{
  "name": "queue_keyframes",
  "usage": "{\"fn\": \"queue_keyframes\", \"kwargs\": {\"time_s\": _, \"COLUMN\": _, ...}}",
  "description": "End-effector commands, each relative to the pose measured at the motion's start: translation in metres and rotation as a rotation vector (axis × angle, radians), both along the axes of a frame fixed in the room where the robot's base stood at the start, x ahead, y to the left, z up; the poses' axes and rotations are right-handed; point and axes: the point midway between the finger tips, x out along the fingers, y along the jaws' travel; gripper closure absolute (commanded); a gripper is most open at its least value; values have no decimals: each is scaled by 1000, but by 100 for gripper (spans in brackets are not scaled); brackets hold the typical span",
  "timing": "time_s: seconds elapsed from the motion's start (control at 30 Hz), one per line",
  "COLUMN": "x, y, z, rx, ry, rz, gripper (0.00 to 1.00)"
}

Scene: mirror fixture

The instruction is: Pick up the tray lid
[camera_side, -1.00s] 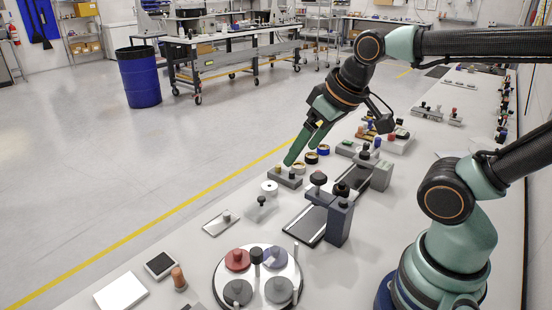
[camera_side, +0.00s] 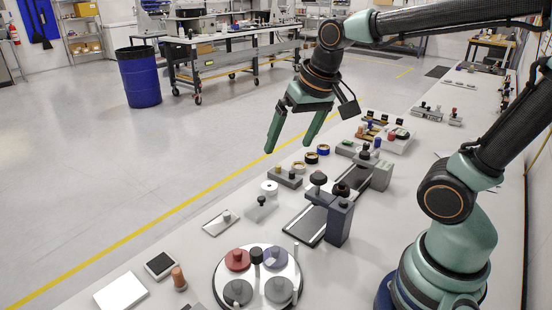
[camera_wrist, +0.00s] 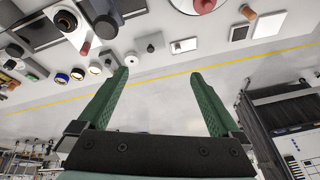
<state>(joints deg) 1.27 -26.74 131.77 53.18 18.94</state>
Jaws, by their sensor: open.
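A thin flat metal plate with a small upright knob, which looks like the tray lid (camera_side: 213,228), lies on the bench near its left edge. In the wrist view the lid (camera_wrist: 184,46) lies beyond my fingertips, toward the right finger. My gripper (camera_side: 285,147) is open and empty, with its green fingers spread wide. It hangs in the air above the bench's left edge, up and to the right of the lid in the side view. My gripper (camera_wrist: 160,74) shows nothing between its fingers in the wrist view except bench edge and floor.
A small grey block with a black knob (camera_side: 262,203) stands beside the lid, with a white roll (camera_side: 269,188) behind it. A dark clamp post (camera_side: 339,222) rises to the right. A round turntable with knobbed discs (camera_side: 225,270) sits in front. Open floor lies left.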

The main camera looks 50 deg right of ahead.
Motion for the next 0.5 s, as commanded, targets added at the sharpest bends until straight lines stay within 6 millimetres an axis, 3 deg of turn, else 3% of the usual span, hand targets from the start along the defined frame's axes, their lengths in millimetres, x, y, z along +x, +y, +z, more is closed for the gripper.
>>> {"fn": "queue_keyframes", "kwargs": {"time_s": 0.27, "x": 56, "y": -13, "z": -26, "rx": 133, "ry": 144, "rz": -437, "gripper": 0}}
{"fn": "queue_keyframes", "kwargs": {"time_s": 0.5, "x": 100, "y": -26, "z": -69, "rx": 204, "ry": 249, "rz": -825, "gripper": 0}}
